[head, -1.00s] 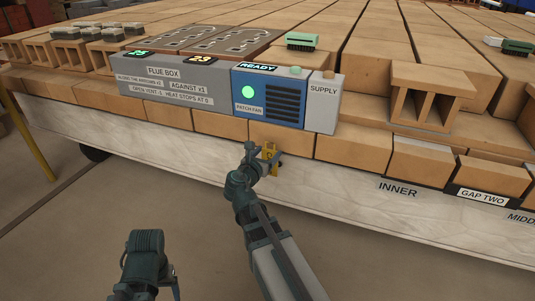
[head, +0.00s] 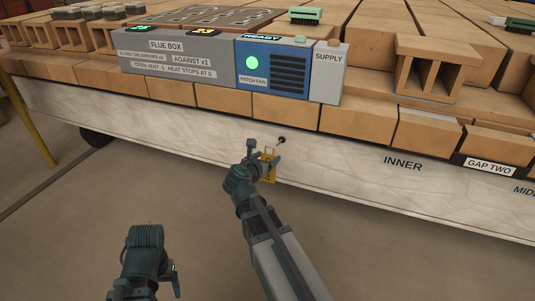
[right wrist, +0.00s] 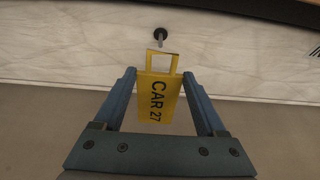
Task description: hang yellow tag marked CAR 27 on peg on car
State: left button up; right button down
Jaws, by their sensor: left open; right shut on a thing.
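The yellow tag (right wrist: 158,100) reads CAR 27 and has an open rectangular loop at its top. My right gripper (right wrist: 163,90) is shut on its body, one blue finger on each side. In the head view the tag (head: 269,166) is partly hidden by that gripper (head: 264,162). The dark peg (right wrist: 160,34) sticks out of the car's pale side panel (right wrist: 80,40). In the right wrist view the loop is just below the peg's tip, apart from it. The peg (head: 281,140) shows above the tag in the head view. My left gripper (head: 148,287) is open, low at the left.
Hollow bricks (head: 437,70) stand on the car's brick deck. A grey flue box (head: 178,60), a blue patch fan unit (head: 271,68) and a supply box (head: 327,75) stand along the near edge. The floor (head: 80,220) before the car is clear.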

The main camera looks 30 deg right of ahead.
pick_arm(q)
jog(key=shift+s+a+f, duration=0.25)
jog(key=shift+a+f, duration=0.05)
jog(key=shift+f, duration=0.25)
pick_arm(e)
jog(key=shift+s+a+f, duration=0.15)
jog(key=shift+f, duration=0.3)
jog(key=shift+s+a+f, duration=0.1)
jog(key=shift+a+f, duration=0.05)
jog(key=shift+f, duration=0.3)
pick_arm(q)
jog(key=shift+f+b, duration=0.85)
jog(key=shift+b, duration=0.15)
pick_arm(e)
jog(key=r+x, duration=0.1)
jog(key=x, duration=0.8)
jog(key=shift+w+d+r, duration=0.25)
jog(key=shift+w+d, duration=0.2)
jog(key=shift+w, duration=0.05)
